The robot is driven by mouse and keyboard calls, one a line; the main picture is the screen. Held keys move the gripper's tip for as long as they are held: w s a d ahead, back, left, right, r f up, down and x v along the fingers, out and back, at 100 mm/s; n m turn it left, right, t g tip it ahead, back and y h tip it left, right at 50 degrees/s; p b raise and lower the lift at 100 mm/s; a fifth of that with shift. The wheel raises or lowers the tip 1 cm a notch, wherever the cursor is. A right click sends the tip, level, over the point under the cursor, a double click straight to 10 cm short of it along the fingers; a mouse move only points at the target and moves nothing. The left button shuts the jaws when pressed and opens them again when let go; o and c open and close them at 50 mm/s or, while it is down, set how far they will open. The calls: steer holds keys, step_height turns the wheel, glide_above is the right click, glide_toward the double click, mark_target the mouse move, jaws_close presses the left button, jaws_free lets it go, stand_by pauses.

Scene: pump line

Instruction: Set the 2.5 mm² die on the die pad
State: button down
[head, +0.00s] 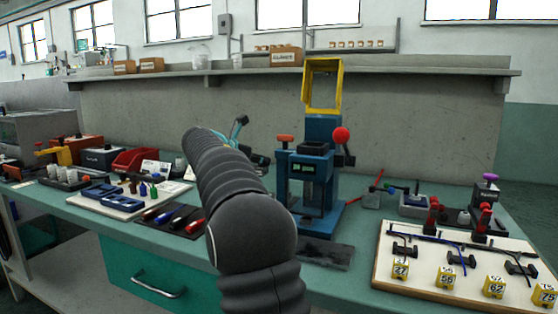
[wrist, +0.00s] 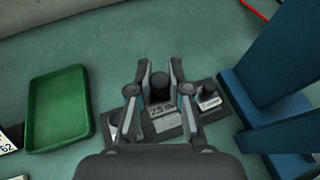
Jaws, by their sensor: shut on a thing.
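In the wrist view the 2.5 mm² die (wrist: 161,88) is a small block with a dark round top and a pale label reading 2.5. My gripper (wrist: 160,70) is shut on it, one finger on each side. The die is over a dark pad (wrist: 226,113) with pale labels; I cannot tell whether it touches the pad. Another labelled block (wrist: 208,98) is just right of the die. In the head view my arm hides the gripper and the die.
The blue press (wrist: 262,85) stands close to the right of the pad; it also shows in the head view (head: 322,130). A green tray (wrist: 58,108) is to the left, with bare bench between. A cable board (head: 450,265) is at the right of the bench.

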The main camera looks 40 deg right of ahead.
mark_target(263, 176)
steer(key=shift+s+d, duration=0.15)
steer(key=shift+d, duration=0.2)
step_height(263, 176, down, 4)
steer(key=b, duration=0.5)
steer(key=shift+f+b, duration=0.15)
steer(key=shift+b, duration=0.2)
steer(key=shift+f, duration=0.45)
steer(key=shift+a+f+p, duration=0.1)
steer(key=shift+f+p, duration=0.05)
steer(key=shift+p, duration=0.65)
steer(key=shift+f+p, duration=0.5)
steer(key=shift+f, duration=0.05)
stand_by(1.6)
steer(key=c, duration=0.8)
jaws_free()
steer(key=shift+c, duration=0.2)
